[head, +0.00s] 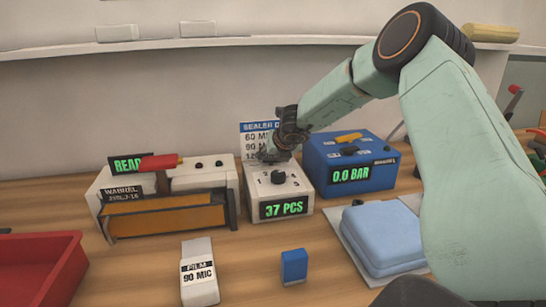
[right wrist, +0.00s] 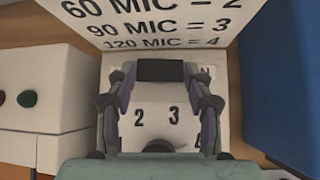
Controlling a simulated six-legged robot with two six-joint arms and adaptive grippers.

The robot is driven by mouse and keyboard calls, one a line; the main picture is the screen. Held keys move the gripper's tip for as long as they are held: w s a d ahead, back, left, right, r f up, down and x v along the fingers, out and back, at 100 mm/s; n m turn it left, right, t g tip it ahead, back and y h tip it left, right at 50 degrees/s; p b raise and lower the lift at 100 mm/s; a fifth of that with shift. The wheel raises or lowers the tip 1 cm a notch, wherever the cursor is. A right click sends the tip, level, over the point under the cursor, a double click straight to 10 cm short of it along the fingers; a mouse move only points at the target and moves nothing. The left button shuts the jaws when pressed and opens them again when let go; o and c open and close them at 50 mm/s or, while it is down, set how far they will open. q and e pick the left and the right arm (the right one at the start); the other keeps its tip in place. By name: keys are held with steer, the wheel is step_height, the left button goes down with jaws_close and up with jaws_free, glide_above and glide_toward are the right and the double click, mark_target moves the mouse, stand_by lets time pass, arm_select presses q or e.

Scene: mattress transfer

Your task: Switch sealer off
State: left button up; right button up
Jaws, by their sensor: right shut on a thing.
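The sealer (head: 205,176), a white machine labelled WAHNEL, stands at the left of the bench with a partly covered green display, a red-handled lever (head: 160,161) and an orange front. To its right is a white box (head: 302,185) reading 37 PCS. My right gripper (head: 272,155) is lowered over the back of that box's top. In the right wrist view its fingers (right wrist: 160,88) close on a black block (right wrist: 160,70) at the back of the box top. Printed numbers 2 and 3 show between the fingers; the dial below is partly hidden. My left gripper is not in view.
A blue unit (head: 345,160) reading 0.0 BAR stands right of the white box. A sign (head: 258,127) stands behind it. In front lie a white film box (head: 198,275), a small blue block (head: 294,267) and a light-blue folded item (head: 383,238). A red tray (head: 35,265) is at left.

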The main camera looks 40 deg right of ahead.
steer(key=shift+w+a+n+g+h, duration=0.1)
steer(key=shift+a+n+g+h, duration=0.15)
steer(key=shift+h, duration=0.3)
steer(key=shift+w+a+n+g+h, duration=0.1)
steer(key=shift+n+g+h, duration=0.2)
steer(key=shift+h, duration=0.25)
steer(key=o, duration=1.2)
steer(key=v, duration=1.1)
steer(key=shift+s+r, duration=0.1)
steer(key=shift+r, duration=0.15)
steer(key=shift+s+a+r, duration=0.2)
steer(key=shift+s, duration=0.05)
steer(key=shift+f, duration=0.1)
